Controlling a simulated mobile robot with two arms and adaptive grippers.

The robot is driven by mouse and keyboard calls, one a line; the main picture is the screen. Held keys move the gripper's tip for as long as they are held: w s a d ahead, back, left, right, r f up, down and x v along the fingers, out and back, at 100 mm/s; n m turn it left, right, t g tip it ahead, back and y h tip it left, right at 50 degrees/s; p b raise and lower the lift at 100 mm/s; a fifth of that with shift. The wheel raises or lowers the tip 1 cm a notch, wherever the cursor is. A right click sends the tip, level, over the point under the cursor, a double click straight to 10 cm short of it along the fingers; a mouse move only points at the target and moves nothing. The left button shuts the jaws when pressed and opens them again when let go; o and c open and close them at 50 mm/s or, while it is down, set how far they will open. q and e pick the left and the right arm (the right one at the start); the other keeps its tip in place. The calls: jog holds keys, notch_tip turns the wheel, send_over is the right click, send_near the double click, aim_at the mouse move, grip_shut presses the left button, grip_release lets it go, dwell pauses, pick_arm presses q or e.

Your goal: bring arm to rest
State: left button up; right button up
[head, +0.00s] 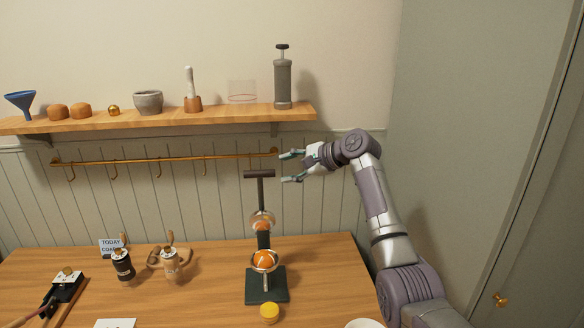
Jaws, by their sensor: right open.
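My right arm rises from the lower right, and its gripper (289,167) points left with its fingers apart and nothing between them. In the picture it is just above and right of the T-shaped handle of a dark juice press (265,285). I cannot tell whether it touches the handle; a small gap seems to show. The press stands upright on the wooden table, with an orange (265,259) in its lower cup. My left gripper is not in view.
A wall shelf (200,119) carries a blue funnel, a bowl, a mortar and a tall grey grinder. A brass rail (160,160) with hooks runs below it. A grey door stands at right.

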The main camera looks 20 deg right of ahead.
jog(key=shift+s+d+r, duration=0.15)
jog(key=shift+s+r, duration=0.05)
jog(key=shift+s, duration=0.1)
